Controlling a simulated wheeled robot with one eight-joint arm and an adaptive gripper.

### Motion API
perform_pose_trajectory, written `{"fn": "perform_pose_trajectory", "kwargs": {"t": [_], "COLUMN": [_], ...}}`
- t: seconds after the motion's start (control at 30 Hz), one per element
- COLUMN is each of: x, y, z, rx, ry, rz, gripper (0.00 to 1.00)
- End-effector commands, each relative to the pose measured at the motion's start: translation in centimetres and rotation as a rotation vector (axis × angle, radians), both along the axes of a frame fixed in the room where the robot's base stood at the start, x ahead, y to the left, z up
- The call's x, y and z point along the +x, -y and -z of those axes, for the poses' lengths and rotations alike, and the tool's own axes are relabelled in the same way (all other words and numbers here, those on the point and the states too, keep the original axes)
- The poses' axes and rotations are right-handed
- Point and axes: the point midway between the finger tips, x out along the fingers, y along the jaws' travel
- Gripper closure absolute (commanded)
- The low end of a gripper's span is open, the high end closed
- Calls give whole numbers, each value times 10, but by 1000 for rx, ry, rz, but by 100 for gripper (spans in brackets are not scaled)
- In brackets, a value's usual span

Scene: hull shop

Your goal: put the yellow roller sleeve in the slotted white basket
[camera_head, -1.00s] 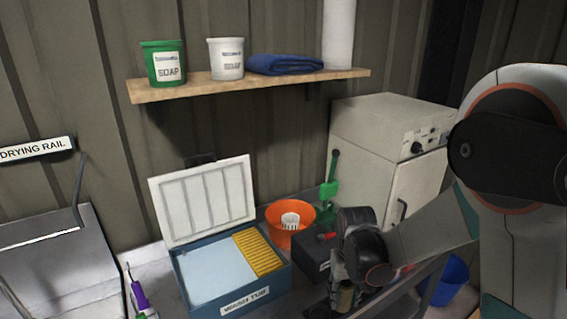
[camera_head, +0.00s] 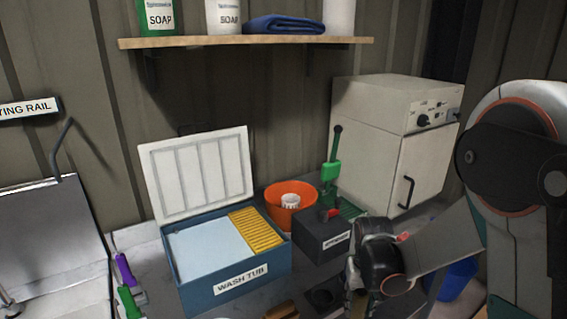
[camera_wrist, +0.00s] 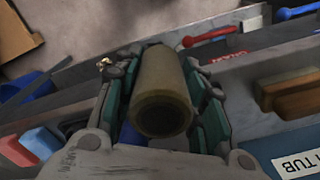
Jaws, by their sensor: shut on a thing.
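My gripper (camera_wrist: 160,75) is shut on a hollow, dull yellow-tan roller sleeve (camera_wrist: 162,85), with a finger along each side and its open round end towards the wrist camera. In the head view my gripper (camera_head: 352,300) is low, right of centre, in front of the dark box; the sleeve is hard to make out there. A small white slotted basket (camera_head: 290,201) stands inside the orange bowl (camera_head: 275,215), behind the wash tub. My gripper is apart from it, nearer the camera and to the right.
The blue wash tub (camera_head: 236,286) with its raised white lid (camera_head: 197,175) stands left of the bowl. A dark box (camera_head: 322,240) with a red part and a green upright tool (camera_head: 330,170) stand near the bowl. A pale cabinet (camera_head: 375,145) is behind, right.

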Motion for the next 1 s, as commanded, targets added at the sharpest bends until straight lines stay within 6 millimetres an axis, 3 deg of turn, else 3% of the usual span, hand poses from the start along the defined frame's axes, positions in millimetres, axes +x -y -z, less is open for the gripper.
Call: {"fn": "perform_pose_trajectory", "kwargs": {"t": [0.03, 0.2, 0.5, 0.77, 1.0], "x": [0, 0, 0, 1, 11], "y": [0, 0, 0, 0, 0], "z": [18, 40, 49, 44, -3], "rx": [0, 0, 0, 0, 0], "ry": [0, 0, 0, 0, 0], "rz": [0, 0, 0, 0, 0], "gripper": [84, 84, 84, 84, 84]}}
